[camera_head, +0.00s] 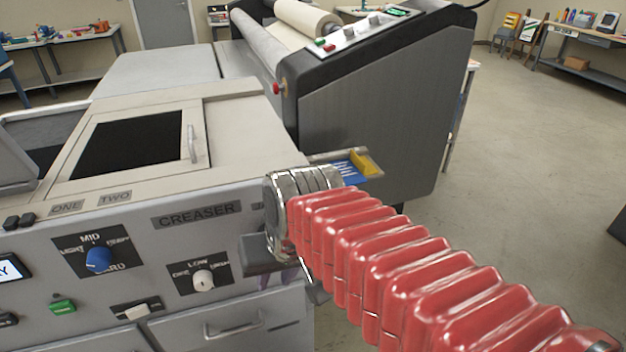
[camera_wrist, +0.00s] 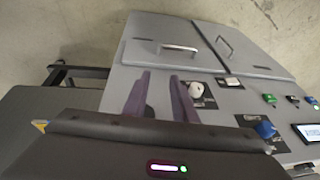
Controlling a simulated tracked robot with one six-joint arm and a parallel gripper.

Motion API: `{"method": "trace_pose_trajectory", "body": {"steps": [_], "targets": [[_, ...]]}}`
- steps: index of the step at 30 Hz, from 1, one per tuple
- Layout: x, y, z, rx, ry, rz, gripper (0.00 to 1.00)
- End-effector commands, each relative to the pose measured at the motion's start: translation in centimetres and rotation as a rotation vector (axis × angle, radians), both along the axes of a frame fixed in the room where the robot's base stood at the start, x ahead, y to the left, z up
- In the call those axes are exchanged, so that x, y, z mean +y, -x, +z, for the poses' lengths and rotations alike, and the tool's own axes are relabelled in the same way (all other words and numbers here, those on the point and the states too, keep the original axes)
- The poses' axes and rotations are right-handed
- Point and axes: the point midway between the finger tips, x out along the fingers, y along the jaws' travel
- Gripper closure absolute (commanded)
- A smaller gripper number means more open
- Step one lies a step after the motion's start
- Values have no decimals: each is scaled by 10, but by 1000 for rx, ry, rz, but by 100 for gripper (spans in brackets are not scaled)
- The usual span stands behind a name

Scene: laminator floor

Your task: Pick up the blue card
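A blue item with pale marks, likely the blue card (camera_head: 349,168), lies in a small tray (camera_head: 324,156) at the far right end of the creaser, beside a yellow piece (camera_head: 365,163). My red-sleeved arm and metal wrist partly cover it from the front. My gripper (camera_wrist: 158,82) shows two purple fingers apart in the wrist view, with only the grey machine front behind the gap. In the head view the fingers are mostly hidden below the wrist, low in front of the creaser. The blue card is not seen in the wrist view.
The grey creaser (camera_head: 205,215) with knobs, buttons and drawers fills the left. A dark laminator (camera_head: 385,110) with rollers stands behind the tray. Open floor (camera_head: 530,180) lies to the right. Workbenches stand along the back.

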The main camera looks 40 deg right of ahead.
Motion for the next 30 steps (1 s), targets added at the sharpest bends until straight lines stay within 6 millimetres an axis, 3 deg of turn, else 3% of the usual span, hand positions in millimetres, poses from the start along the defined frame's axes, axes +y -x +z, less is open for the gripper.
{"method": "trace_pose_trajectory", "body": {"steps": [15, 30], "targets": [[-70, -31, -55, 275, -346, -596, 75], [-148, -43, -112, 474, -696, -1131, 75]]}}
